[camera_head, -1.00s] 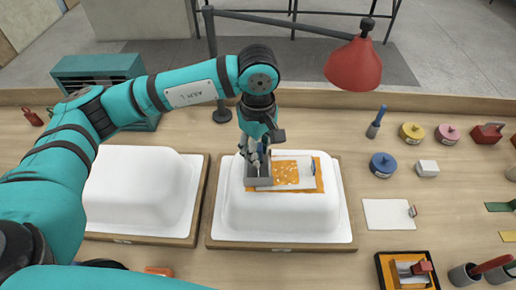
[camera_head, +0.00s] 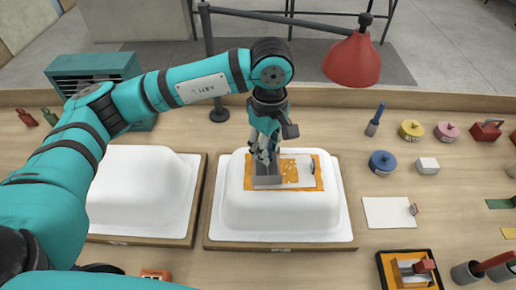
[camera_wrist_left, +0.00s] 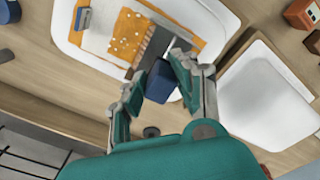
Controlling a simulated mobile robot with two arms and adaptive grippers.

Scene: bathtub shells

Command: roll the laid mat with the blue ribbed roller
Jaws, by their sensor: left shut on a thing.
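My left gripper (camera_head: 264,152) is shut on the blue handle (camera_wrist_left: 159,82) of a tool. The tool's wide grey head (camera_head: 267,181) rests on or just above the left part of the orange patch on the white bathtub shell (camera_head: 240,215); contact is hard to tell. A pale mat (camera_head: 299,165) lies on the orange area (camera_head: 292,205), with speckled orange showing beside the head. The mat also shows in the left wrist view (camera_wrist_left: 100,38), with a small blue piece (camera_wrist_left: 82,18) at its far end. Ribs on the tool cannot be made out. My right gripper is out of view.
A second white shell (camera_head: 140,190) stands to the left. A red lamp (camera_head: 352,60) hangs behind.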

